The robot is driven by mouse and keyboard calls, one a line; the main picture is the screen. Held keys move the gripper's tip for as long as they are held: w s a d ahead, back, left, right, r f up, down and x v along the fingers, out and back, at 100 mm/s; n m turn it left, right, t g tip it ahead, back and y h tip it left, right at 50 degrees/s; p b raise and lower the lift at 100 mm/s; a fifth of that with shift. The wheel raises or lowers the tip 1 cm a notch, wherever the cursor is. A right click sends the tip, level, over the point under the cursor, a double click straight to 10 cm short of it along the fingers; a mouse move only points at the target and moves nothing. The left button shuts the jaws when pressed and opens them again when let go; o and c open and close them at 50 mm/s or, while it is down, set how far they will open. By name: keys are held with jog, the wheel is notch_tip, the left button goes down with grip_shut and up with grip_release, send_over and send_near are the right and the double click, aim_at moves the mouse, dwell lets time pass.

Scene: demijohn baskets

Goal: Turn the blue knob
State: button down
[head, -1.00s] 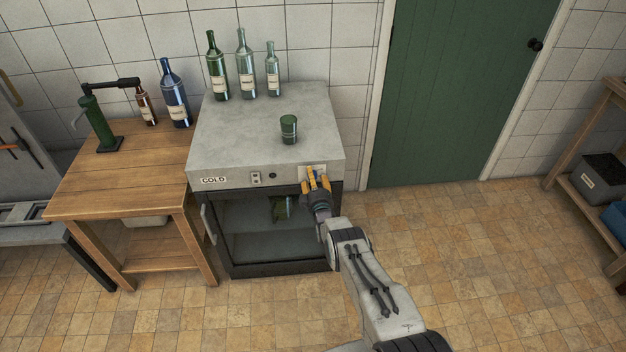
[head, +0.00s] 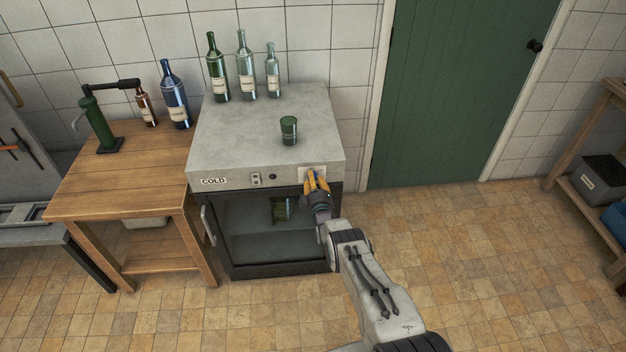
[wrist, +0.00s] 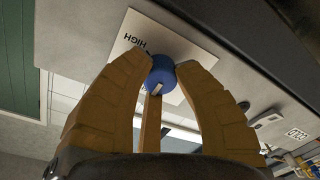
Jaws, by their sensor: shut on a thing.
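The blue knob (wrist: 161,72) sits on a pale plate (wrist: 195,42) marked "HIGH" in the wrist view, with a light pointer mark on its face. My gripper (wrist: 160,85) has its orange fingers closed around the knob. In the head view my gripper (head: 314,181) is at the right end of the grey cabinet's front panel (head: 225,182), and its fingers hide most of the knob there.
The cabinet has a dark glass door (head: 265,228) below the panel, labelled "COLD" above. A green cup (head: 289,130) and several bottles stand on top. A wooden table (head: 125,185) is to the left. Floor to the right is clear.

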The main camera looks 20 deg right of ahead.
jog(key=shift+m+b, duration=0.35)
jog(key=shift+m, duration=0.05)
jog(key=shift+m+b, duration=0.65)
jog(key=shift+m, duration=0.05)
jog(key=m+b, duration=0.1)
jog(key=b, duration=0.1)
jog(key=shift+f+b, duration=0.15)
jog(key=shift+b, duration=0.15)
jog(key=shift+w+m+b, duration=0.1)
jog(key=shift+m+b, duration=0.2)
jog(key=shift+b, duration=0.25)
jog(key=m+b, duration=0.1)
jog(key=b, duration=0.5)
jog(key=shift+d, duration=0.1)
jog(key=shift+r+m+t+b, duration=0.35)
jog(key=shift+m+b, duration=0.25)
jog(key=shift+b, duration=1.2)
jog(key=c, duration=0.9)
grip_release()
jog(key=shift+f, duration=0.15)
jog(key=shift+s+f, duration=0.1)
jog(key=shift+s, duration=0.1)
